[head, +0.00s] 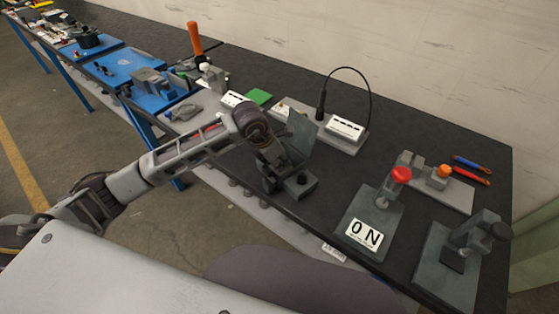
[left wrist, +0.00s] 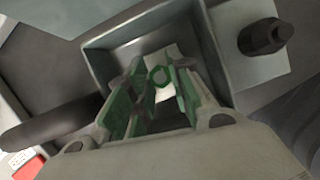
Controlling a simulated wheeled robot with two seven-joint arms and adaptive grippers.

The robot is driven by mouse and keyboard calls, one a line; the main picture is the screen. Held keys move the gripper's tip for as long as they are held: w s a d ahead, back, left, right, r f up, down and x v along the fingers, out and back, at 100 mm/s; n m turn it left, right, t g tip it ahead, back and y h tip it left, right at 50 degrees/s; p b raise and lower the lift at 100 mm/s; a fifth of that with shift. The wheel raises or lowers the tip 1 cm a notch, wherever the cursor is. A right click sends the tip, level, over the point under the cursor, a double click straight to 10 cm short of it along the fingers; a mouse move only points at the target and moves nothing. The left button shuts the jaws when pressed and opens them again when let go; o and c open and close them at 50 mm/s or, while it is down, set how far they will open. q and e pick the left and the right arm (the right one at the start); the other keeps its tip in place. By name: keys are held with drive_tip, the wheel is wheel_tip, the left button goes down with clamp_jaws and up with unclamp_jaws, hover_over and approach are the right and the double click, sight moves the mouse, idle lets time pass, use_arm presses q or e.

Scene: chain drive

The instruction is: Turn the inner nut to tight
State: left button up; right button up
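A small grey housing with a raised plate (head: 300,137) stands at the table's front edge. In the left wrist view its square, open box (left wrist: 104,62) shows from above. A small greenish hex-shaped ring, apparently the inner nut (left wrist: 160,77), sits inside the box. My left gripper (left wrist: 158,92) reaches into the box with its green-padded fingers apart, one on each side of the nut. Whether they touch it I cannot tell. In the head view my left gripper (head: 272,160) hides the box's inside. A dark outer nut (left wrist: 263,38) sits on the housing's base, outside the box. My right gripper is not in view.
To the right stand a plate with a red knob (head: 400,175) and an "ON" label, and a grey clamp-like fixture (head: 478,235). Behind is a stand with a black cable (head: 370,95). Blue fixtures (head: 130,65) lie far left. Dark tabletop between the fixtures is clear.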

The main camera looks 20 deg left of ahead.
use_arm(q)
clamp_jaws()
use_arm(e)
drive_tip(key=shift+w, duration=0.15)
use_arm(q)
drive_tip(key=shift+a+m+b, duration=0.1)
drive_tip(key=shift+m+b, duration=0.3)
drive_tip(key=shift+b, duration=0.05)
drive_tip(key=shift+w+a+f+m+g+h+b, duration=0.1)
drive_tip(key=shift+m+g+h+b, duration=0.3)
drive_tip(key=shift+m+b, duration=0.7)
drive_tip(key=shift+m+g+b, duration=0.3)
drive_tip(key=shift+m+b, duration=0.3)
drive_tip(key=shift+m, duration=0.1)
drive_tip(key=m+g+b, duration=0.1)
drive_tip(key=m+b, duration=0.1)
drive_tip(key=m, duration=0.1)
drive_tip(key=shift+w+h, duration=0.1)
drive_tip(key=shift+h, duration=0.3)
drive_tip(key=shift+m+g+b, duration=0.4)
drive_tip(key=shift+m+b, duration=0.3)
drive_tip(key=shift+m, duration=0.2)
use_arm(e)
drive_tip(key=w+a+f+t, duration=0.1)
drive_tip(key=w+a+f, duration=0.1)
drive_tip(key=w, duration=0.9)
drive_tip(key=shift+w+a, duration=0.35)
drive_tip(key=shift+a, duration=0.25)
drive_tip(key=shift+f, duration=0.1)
